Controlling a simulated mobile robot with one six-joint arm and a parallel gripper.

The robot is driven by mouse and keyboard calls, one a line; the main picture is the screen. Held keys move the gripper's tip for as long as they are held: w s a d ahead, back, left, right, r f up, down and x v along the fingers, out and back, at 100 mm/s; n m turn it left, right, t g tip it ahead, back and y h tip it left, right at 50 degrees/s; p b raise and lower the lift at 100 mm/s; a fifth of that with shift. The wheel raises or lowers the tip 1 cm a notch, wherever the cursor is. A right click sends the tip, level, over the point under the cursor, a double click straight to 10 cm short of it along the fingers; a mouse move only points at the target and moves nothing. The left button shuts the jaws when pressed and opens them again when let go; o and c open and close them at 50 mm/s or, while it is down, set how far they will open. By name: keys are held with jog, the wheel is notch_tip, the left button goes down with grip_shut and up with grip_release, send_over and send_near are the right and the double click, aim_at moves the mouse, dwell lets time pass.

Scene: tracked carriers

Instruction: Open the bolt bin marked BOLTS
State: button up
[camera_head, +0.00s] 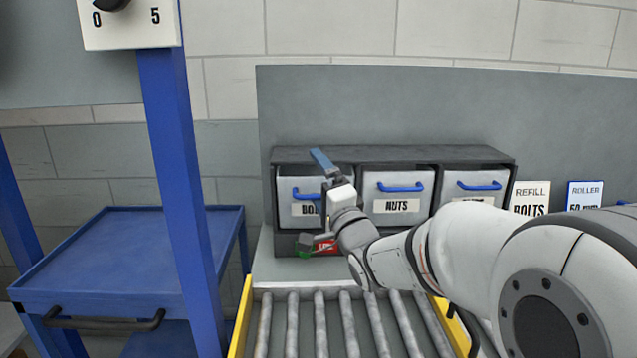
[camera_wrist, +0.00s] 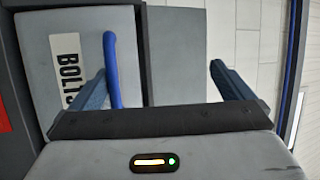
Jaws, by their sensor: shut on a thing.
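The bolt bin (camera_head: 286,188) is the left one of three grey bins in a dark cabinet. Its label is partly hidden by my wrist in the head view and reads BOLTS in the wrist view. Its front looks roughly level with its neighbours. Its blue handle (camera_head: 304,196) also shows in the wrist view (camera_wrist: 111,62). The exact contact is hard to see.
The NUTS bin (camera_head: 398,187) and another bin (camera_head: 478,183) stand to the right. Rollers (camera_head: 320,325) with yellow rails run in front. A blue cart (camera_head: 130,250) and blue post (camera_head: 180,180) stand left. REFILL (camera_head: 528,198) and ROLLER (camera_head: 584,195) cards stand right.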

jog(key=shift+s+d+b, duration=0.3)
jog(key=shift+s+d, duration=0.1)
jog(key=shift+s, duration=0.4)
jog(key=shift+s+d+b, duration=0.3)
jog(key=shift+s+d, duration=0.05)
jog(key=shift+s, duration=0.4)
jog(key=shift+s+d+b, duration=0.3)
jog(key=shift+s+d, duration=0.1)
jog(key=shift+s, duration=0.4)
jog(key=shift+s+d+f, duration=0.1)
jog(key=shift+s+d, duration=0.15)
jog(key=shift+s, duration=0.3)
jog(key=shift+c, duration=0.2)
jog(key=shift+s+d+r, duration=0.15)
jog(key=shift+s, duration=0.35)
jog(key=shift+s+d+r, duration=0.1)
jog(key=shift+s+d, duration=0.05)
jog(key=shift+s, duration=0.35)
jog(key=c, duration=1.1)
jog(key=shift+o, duration=0.2)
jog(key=shift+s+d+f+b, duration=0.1)
jog(key=shift+s+f+b, duration=0.25)
jog(key=shift+f, duration=0.25)
